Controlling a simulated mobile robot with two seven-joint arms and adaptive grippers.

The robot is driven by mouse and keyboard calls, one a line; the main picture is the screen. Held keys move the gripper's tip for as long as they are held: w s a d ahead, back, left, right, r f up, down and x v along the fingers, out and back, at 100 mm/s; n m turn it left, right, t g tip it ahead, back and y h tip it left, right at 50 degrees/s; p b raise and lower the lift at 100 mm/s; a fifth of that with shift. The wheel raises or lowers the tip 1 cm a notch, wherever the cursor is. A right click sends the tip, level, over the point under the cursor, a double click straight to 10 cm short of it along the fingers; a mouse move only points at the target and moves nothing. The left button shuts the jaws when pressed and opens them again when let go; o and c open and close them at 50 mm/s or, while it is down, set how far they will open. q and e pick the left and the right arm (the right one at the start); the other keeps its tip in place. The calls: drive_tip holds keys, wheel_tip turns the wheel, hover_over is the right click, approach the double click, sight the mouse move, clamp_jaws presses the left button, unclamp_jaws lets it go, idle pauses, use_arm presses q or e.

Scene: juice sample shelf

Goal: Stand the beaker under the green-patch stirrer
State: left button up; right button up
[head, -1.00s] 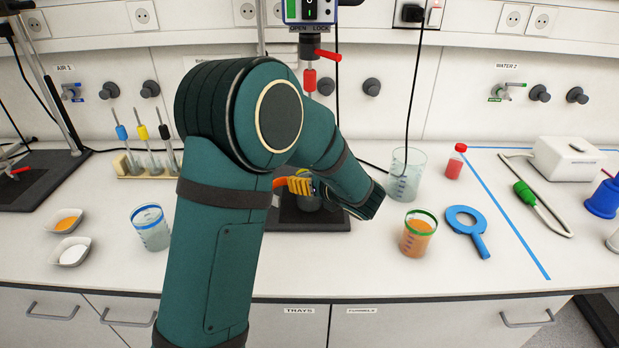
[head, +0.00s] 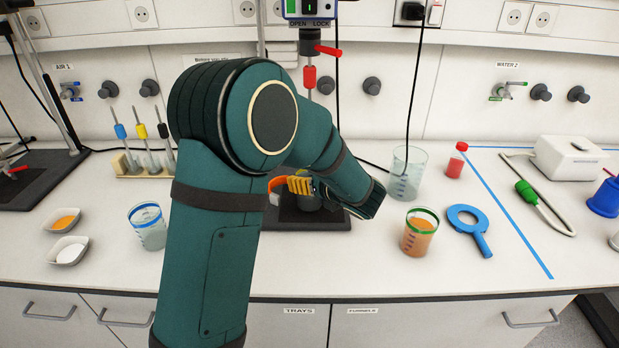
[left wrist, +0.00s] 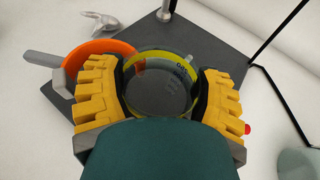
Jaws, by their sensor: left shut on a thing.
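A stirrer (head: 309,8) with a green patch on its housing hangs at the top middle of the head view. Its shaft with red and black parts runs down behind my left arm. Its dark base plate (head: 332,219) lies on the bench. My left gripper (head: 310,187), with yellow fingers, is over that plate, partly hidden by my arm. In the left wrist view my left gripper (left wrist: 164,85) is shut around a clear beaker with a yellow rim (left wrist: 150,113). The beaker looks upright over the dark plate; I cannot tell whether it touches it. My right gripper is not in view.
An orange round-rimmed object (left wrist: 95,55) sits close left of the held beaker. A blue-rimmed beaker (head: 149,229) stands left. The front bench strip is clear.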

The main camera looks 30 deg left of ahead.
use_arm(q)
drive_tip(key=o, duration=1.3)
drive_tip(key=v, duration=1.2)
